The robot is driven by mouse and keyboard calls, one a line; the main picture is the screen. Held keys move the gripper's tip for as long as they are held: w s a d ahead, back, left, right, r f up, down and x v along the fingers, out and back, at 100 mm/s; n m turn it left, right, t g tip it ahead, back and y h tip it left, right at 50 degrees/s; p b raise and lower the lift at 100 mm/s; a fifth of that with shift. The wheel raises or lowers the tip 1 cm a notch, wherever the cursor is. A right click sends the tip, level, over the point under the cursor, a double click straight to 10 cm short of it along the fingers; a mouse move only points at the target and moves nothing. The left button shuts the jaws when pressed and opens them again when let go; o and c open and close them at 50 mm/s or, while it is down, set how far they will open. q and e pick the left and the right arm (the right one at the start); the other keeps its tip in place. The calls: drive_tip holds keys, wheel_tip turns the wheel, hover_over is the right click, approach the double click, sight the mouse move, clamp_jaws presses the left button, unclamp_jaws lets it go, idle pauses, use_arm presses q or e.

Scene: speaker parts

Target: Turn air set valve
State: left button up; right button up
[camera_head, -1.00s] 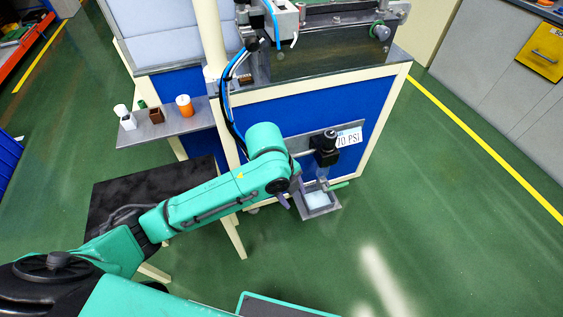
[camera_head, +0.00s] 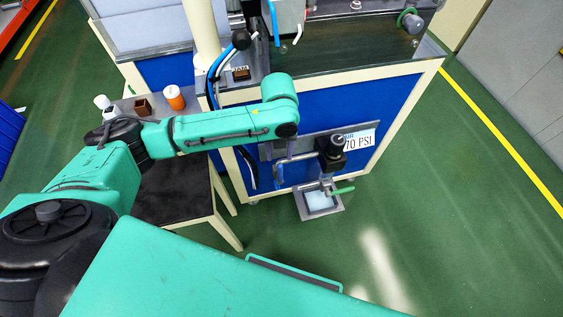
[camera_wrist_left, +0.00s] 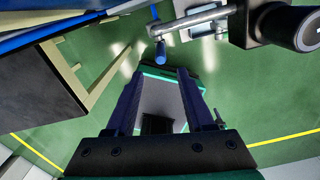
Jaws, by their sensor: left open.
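The air set is a black regulator body (camera_head: 331,152) on the blue front panel of the bench, beside a "70 PSI" sign (camera_head: 360,140). A metal pipe (camera_head: 298,157) runs left from it to a small blue valve handle (camera_head: 279,174). In the left wrist view the blue handle (camera_wrist_left: 160,52) hangs from the pipe (camera_wrist_left: 195,20), just beyond my fingertips, with the black regulator (camera_wrist_left: 275,25) at upper right. My left gripper (camera_wrist_left: 160,74) is open and empty, apart from the handle. In the head view my forearm mostly hides it. My right gripper is not in view.
A dark low table (camera_head: 180,195) stands left. Green floor to the right is clear.

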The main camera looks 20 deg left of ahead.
sight(280, 165)
use_arm(q)
wheel_tip(280, 165, down, 5)
drive_tip(key=shift+f+b, duration=0.1)
drive_tip(key=shift+b, duration=0.25)
wheel_tip(280, 165, down, 3)
drive_tip(key=shift+w+r, duration=0.1)
drive_tip(key=shift+w, duration=0.05)
drive_tip(key=shift+f, duration=0.25)
clamp_jaws()
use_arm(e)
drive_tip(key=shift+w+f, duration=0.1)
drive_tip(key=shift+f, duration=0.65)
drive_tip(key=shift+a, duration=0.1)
